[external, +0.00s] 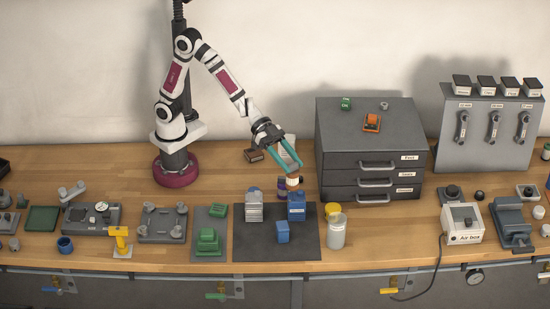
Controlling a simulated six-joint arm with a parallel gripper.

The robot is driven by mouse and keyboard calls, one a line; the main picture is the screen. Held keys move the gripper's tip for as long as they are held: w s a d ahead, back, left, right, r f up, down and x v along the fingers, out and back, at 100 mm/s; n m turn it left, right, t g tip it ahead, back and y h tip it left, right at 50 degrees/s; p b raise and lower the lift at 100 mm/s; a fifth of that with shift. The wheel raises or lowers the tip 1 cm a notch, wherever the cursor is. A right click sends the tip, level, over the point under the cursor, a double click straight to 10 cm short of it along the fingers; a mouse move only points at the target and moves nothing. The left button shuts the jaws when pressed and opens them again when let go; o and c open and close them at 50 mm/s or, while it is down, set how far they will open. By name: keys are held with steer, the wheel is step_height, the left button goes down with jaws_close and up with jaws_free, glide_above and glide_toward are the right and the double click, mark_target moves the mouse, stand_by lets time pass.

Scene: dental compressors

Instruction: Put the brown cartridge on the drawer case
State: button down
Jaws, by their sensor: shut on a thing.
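My gripper (288,166) has teal fingers and points down above the dark mat, left of the drawer case. It is shut on a small brown and cream piece (292,182), which looks like the brown cartridge; the fingers partly hide it. I cannot tell whether its lower end touches the things below. The grey drawer case (338,136) stands to the right, with three handled drawers. On its sloping top are a green piece (346,103), an orange piece (371,122) and a small grey piece (384,106).
The dark mat (258,247) holds a grey ribbed block (254,206) and blue blocks (296,206). A pale jar (337,232) stands in front of the drawer case. A dark brown box (254,155) lies behind my gripper. The front of the drawer case's top is bare.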

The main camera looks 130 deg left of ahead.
steer(key=s+a+r+n+g+y, duration=0.2)
steer(key=a+r+n+y, duration=0.35)
steer(key=a, duration=0.35)
steer(key=s+a+r+n+g+y, duration=0.1)
steer(key=a+r+n+g+y, duration=0.1)
steer(key=a+r+n+y, duration=0.6)
steer(key=a+f+m, duration=0.1)
steer(key=a+f, duration=0.2)
steer(key=a, duration=0.1)
steer(key=s+a+f+m+h, duration=0.1)
steer(key=a+f, duration=0.3)
steer(key=a+f+m+h, duration=0.1)
steer(key=a+f, duration=0.3)
steer(key=a, duration=0.1)
steer(key=shift+s+f, duration=0.1)
steer(key=shift+s, duration=0.1)
steer(key=shift+d+f, duration=0.1)
steer(key=shift+f, duration=0.2)
steer(key=shift+c, duration=1.9)
jaws_free()
